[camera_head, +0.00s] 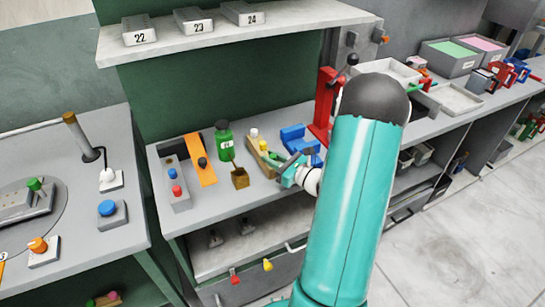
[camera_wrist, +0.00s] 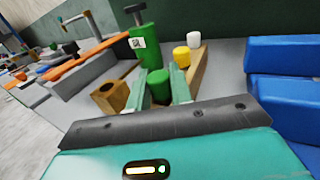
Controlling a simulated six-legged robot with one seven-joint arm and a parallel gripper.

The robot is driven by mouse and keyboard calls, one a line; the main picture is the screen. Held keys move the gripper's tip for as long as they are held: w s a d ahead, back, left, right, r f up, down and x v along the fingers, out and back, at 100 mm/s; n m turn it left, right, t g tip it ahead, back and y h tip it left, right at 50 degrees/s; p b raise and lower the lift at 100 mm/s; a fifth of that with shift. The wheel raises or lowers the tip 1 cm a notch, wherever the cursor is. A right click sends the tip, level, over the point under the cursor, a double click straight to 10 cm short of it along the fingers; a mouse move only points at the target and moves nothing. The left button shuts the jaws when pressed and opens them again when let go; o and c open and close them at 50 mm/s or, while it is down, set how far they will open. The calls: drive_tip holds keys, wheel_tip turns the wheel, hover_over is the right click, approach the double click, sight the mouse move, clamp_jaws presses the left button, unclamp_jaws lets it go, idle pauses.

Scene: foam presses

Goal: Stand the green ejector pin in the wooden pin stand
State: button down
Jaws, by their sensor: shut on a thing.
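The green ejector pin (camera_wrist: 157,84) shows its round top in the wrist view, between the two pale green fingers of my gripper (camera_wrist: 158,90). My gripper is shut on it. The wooden pin stand (camera_wrist: 198,68) runs behind the right finger, with a white and a yellow pin standing in it. In the head view my gripper (camera_head: 278,163) is at the near end of the stand (camera_head: 253,146). The pin's lower end is hidden, so I cannot tell whether it is in a hole or above the stand.
A brown block with a dark opening (camera_wrist: 110,95) is close left of my gripper. A green bottle (camera_head: 224,141) stands behind it. Blue blocks (camera_wrist: 285,60) are close on the right. An orange strip (camera_head: 200,160) and a grey button box (camera_head: 176,186) lie farther left.

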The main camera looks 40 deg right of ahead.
drive_tip(key=shift+f, duration=0.25)
drive_tip(key=c, duration=1.2)
unclamp_jaws()
drive_tip(key=shift+o, duration=0.2)
drive_tip(key=s+d, duration=0.2)
drive_tip(key=s, duration=1.1)
drive_tip(key=shift+s+d, duration=0.2)
drive_tip(key=shift+s, duration=0.1)
drive_tip(key=shift+r, duration=0.1)
